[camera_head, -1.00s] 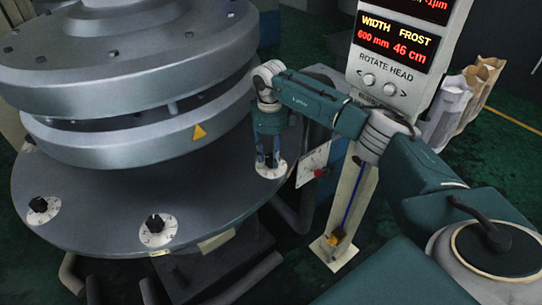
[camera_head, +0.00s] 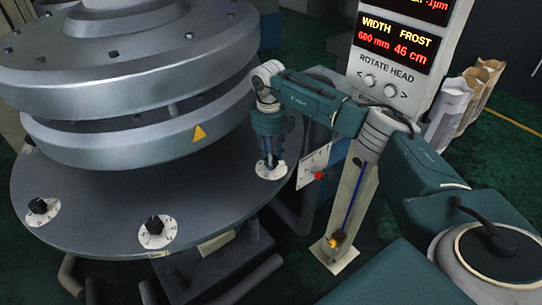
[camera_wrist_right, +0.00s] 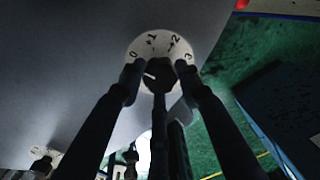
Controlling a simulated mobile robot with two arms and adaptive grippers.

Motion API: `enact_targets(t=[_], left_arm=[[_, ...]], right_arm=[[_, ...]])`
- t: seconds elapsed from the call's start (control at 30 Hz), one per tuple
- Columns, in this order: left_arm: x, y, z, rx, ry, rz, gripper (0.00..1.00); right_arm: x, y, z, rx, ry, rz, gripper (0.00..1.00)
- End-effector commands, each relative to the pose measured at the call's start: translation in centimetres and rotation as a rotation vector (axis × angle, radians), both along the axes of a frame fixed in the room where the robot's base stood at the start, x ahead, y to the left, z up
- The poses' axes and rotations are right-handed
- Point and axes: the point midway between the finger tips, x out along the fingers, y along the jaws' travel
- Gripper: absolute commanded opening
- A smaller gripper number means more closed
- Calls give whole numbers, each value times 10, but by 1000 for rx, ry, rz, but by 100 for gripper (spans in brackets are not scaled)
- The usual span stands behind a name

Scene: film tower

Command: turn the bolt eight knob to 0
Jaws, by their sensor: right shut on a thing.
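My right gripper (camera_head: 270,164) points down at a black knob on the right side of the big grey disc (camera_head: 95,195). In the right wrist view, this black knob (camera_wrist_right: 158,76) sits between my two fingertips (camera_wrist_right: 160,74), which are shut on it. Its white round dial (camera_wrist_right: 152,42) shows 0 at the left, then 1, 2 and 3 towards the right. The white pointer line is on the knob's left part, nearest the 0 side; the fingers partly hide the dial, so its exact alignment is unclear. I cannot read a bolt number. My left gripper is not in view.
Two other black knobs on white dials stand on the disc, one at the front (camera_head: 154,226) and one at the left (camera_head: 38,205). A heavy round metal head (camera_head: 130,75) hangs above. A display panel (camera_head: 392,50) stands behind my right arm.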

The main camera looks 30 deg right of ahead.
Motion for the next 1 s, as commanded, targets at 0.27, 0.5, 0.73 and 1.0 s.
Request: enact_targets(t=[0.27,0.5,0.73,1.0], left_arm=[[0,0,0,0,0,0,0],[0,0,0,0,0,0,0],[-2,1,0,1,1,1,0],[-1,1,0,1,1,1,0]], right_arm=[[3,-1,3,-2,-9,-5,7],[2,-1,3,-1,-8,-4,52],[1,-1,2,0,-4,-3,52],[2,0,31,0,-7,-2,52]])
